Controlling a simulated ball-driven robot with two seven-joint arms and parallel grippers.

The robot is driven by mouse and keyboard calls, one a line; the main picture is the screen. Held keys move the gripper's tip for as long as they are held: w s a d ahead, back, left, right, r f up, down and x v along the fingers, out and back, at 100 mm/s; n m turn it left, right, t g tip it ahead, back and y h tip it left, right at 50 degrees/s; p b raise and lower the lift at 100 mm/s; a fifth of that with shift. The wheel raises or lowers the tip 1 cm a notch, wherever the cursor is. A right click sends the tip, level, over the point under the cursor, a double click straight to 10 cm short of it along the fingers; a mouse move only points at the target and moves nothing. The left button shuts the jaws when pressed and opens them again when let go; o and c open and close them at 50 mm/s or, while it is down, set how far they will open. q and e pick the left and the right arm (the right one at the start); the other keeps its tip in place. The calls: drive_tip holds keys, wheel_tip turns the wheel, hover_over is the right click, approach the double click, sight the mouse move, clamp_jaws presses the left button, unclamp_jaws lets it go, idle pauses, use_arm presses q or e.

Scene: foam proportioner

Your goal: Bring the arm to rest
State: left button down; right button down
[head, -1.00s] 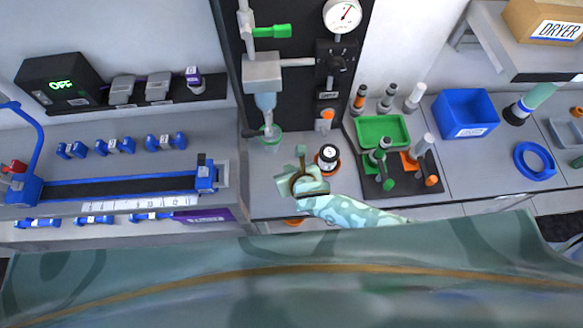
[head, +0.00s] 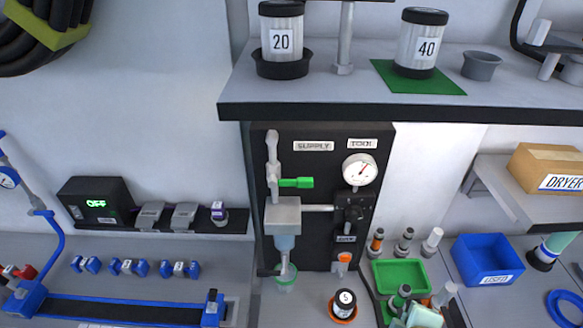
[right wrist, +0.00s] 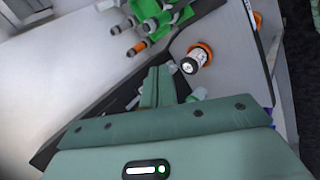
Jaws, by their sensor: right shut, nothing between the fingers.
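My right gripper (right wrist: 158,86) shows in the right wrist view with its fingers together and nothing between them. A small pale green part of my right arm (head: 424,316) shows at the bottom edge of the head view, in front of the bench's rack of cylinders. A small white bottle with a dark cap (head: 344,303) stands in an orange ring on the bench. It also shows in the right wrist view (right wrist: 192,62), beyond and right of the fingertips, apart from them. My left gripper is in neither view.
A black supply panel (head: 320,175) with a gauge stands behind the bench. A green tray (head: 401,277) and a blue bin (head: 487,259) lie to the right. A shelf (head: 345,88) with jars marked 20 and 40 hangs above. A blue rail (head: 120,310) is at lower left.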

drive_tip(key=s+d+r+m+h, duration=0.2)
drive_tip(key=s+d+r+m, duration=0.25)
drive_tip(key=d+m, duration=0.2)
drive_tip(key=s+a+f+g+y+b, duration=0.15)
drive_tip(key=f+b, duration=0.35)
drive_tip(key=f, duration=1.2)
drive_tip(key=s+a+f+g+y+b, duration=0.1)
drive_tip(key=a+f+g+y+b, duration=0.3)
drive_tip(key=f, duration=1.4)
drive_tip(key=s+f+m+b, duration=0.1)
drive_tip(key=s+f+b, duration=0.4)
drive_tip(key=s+f, duration=0.6)
drive_tip(key=s+d+f+m+g+b, duration=0.1)
drive_tip(key=s+f+b, duration=0.4)
drive_tip(key=s+f, duration=0.5)
wheel_tip(320, 180, down, 7)
drive_tip(key=shift+s+r+m+h+b, duration=0.1)
drive_tip(key=shift+s+m+h+b, duration=0.25)
drive_tip(key=shift+b, duration=0.05)
drive_tip(key=shift+d+g, duration=0.1)
drive_tip(key=shift+g, duration=0.25)
